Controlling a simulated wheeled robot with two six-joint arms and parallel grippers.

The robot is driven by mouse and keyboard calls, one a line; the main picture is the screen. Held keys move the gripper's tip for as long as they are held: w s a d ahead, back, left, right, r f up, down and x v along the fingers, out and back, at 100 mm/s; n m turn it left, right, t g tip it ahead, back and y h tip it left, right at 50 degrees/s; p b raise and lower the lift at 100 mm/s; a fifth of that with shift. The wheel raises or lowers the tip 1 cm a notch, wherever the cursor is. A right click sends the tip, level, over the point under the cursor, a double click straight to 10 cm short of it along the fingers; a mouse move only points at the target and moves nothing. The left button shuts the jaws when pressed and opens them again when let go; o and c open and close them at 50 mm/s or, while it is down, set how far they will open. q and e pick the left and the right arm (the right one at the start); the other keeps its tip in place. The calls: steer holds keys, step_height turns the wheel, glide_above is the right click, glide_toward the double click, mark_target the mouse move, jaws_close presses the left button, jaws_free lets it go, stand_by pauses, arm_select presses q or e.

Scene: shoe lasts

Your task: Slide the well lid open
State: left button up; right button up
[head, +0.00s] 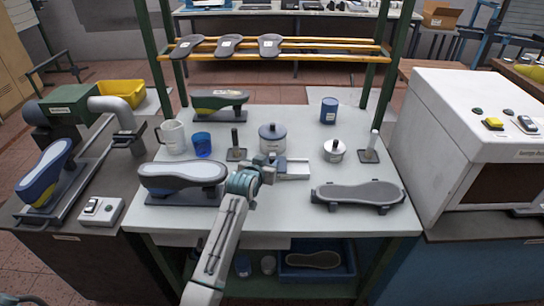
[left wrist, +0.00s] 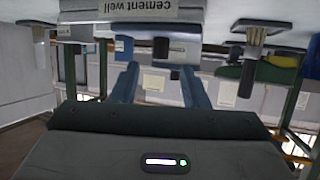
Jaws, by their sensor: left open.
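The cement well shows upside down at the top of the left wrist view, its label (left wrist: 140,6) readable. A blue-grey lid (left wrist: 213,47) with a dark handle (left wrist: 176,49) is at the well. In the head view the pale well (head: 296,168) sits mid-table, partly hidden by my left gripper (head: 268,164). My left gripper is open, its two blue fingers (left wrist: 160,75) apart and pointing towards the handle. The handle appears between the fingertips in the picture; I cannot tell whether they touch it. My right gripper is not in view.
A lidded pot (head: 272,139) stands behind the well, and a small silver pot (head: 333,151) to its right. A shoe last (head: 183,175) lies left of my arm; a grey sole form (head: 357,194) lies right. The front centre-right is clear.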

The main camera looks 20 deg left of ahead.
mark_target(271, 159)
arm_select(q)
steer(key=x, duration=0.4)
steer(key=shift+w+f+p, duration=0.15)
steer(key=shift+w+p, duration=0.15)
steer(key=shift+w+f, duration=0.2)
steer(key=shift+w, duration=0.25)
steer(key=shift+w+f, duration=0.15)
steer(key=shift+w, duration=0.05)
jaws_close()
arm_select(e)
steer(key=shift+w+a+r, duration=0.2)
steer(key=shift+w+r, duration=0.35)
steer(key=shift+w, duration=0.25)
